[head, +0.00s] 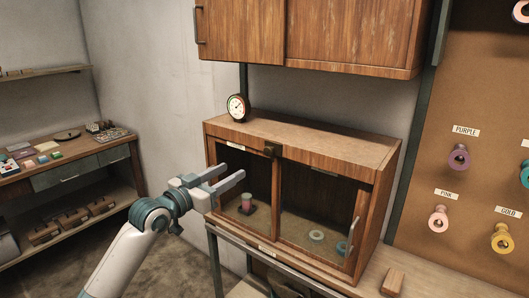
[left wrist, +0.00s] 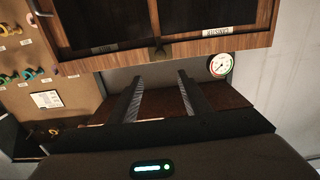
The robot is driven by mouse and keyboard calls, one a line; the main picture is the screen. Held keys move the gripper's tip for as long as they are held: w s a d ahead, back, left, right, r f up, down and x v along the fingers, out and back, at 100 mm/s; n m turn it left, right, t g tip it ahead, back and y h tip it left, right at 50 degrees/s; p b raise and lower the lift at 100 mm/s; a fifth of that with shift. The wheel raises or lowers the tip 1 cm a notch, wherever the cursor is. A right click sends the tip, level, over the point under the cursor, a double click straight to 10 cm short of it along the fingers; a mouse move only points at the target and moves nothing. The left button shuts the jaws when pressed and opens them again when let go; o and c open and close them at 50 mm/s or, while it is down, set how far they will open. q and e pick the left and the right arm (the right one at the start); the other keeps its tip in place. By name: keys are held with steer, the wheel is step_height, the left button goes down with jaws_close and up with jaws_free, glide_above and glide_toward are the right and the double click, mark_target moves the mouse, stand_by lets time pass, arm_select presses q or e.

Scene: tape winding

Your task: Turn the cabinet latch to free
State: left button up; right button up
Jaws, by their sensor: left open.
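The wooden cabinet (head: 345,148) stands on a bench and has two glazed doors. The small dark brass latch (head: 272,150) sits at its top front edge, where the doors meet. In the left wrist view, which looks upside down, the latch (left wrist: 160,52) shows ahead of the fingers. My left gripper (head: 232,175) is open and empty in front of the left door, to the left of the latch and a little lower in the picture. Its two fingers (left wrist: 158,95) also show in the left wrist view, apart from the latch. The latch's exact angle is too small to tell. My right gripper is not in view.
A round gauge (head: 237,107) stands on the cabinet's top left. Inside are a reddish spool (head: 247,203) and pale rings (head: 316,236). A wall cabinet (head: 340,35) hangs above. A pegboard (head: 480,90) with spools is at right. A wooden block (head: 393,282) lies on the bench.

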mark_target(267, 151)
arm_select(q)
steer(key=p+x, duration=0.4)
steer(key=x, duration=1.1)
steer(key=shift+w+d+p, duration=0.15)
steer(key=shift+w+p, duration=0.1)
steer(key=shift+p, duration=0.05)
steer(key=shift+x, duration=0.95)
steer(key=shift+f, duration=0.1)
steer(key=shift+c, duration=0.4)
steer(key=c, duration=0.9)
